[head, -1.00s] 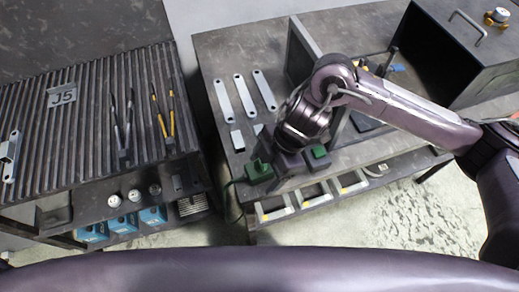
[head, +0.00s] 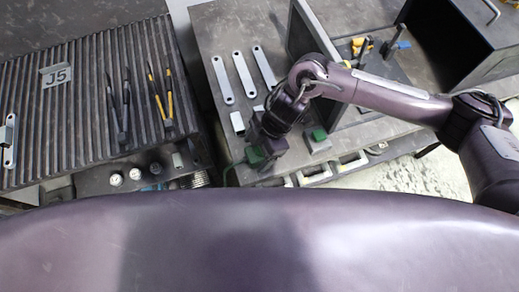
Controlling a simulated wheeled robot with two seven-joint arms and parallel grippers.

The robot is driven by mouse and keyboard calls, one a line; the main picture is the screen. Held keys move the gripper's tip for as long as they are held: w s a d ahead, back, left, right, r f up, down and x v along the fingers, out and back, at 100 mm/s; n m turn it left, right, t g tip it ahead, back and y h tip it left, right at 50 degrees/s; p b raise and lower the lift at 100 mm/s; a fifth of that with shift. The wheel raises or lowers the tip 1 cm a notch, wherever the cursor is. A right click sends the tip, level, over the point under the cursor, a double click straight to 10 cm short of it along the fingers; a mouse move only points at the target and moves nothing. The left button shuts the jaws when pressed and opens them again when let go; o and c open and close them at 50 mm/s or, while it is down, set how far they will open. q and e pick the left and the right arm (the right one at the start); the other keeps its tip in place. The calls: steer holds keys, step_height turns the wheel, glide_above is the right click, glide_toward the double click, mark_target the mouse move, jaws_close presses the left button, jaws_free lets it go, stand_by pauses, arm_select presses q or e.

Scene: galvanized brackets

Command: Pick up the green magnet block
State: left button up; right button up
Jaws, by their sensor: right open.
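Two green-topped blocks show on the workbench's front part. One green block (head: 318,135) sits on a grey base, right of my right gripper and apart from it. The other green block (head: 254,156), with a green cord at its left, is at the left side of my right gripper. I cannot tell which is the magnet block. My right gripper (head: 268,148) is low over the bench front and open; its fingertips are mostly hidden by its own wrist. My left gripper is not in view.
Three galvanized brackets (head: 243,75) lie on the workbench behind the gripper, with a small light block (head: 237,122) below them. An upright dark panel (head: 307,32) stands right of them. A ribbed bench (head: 70,105) with pliers is at left. A dark box (head: 462,45) stands back right.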

steer(key=c, duration=1.4)
steer(key=shift+c, duration=0.8)
steer(key=shift+r, duration=0.15)
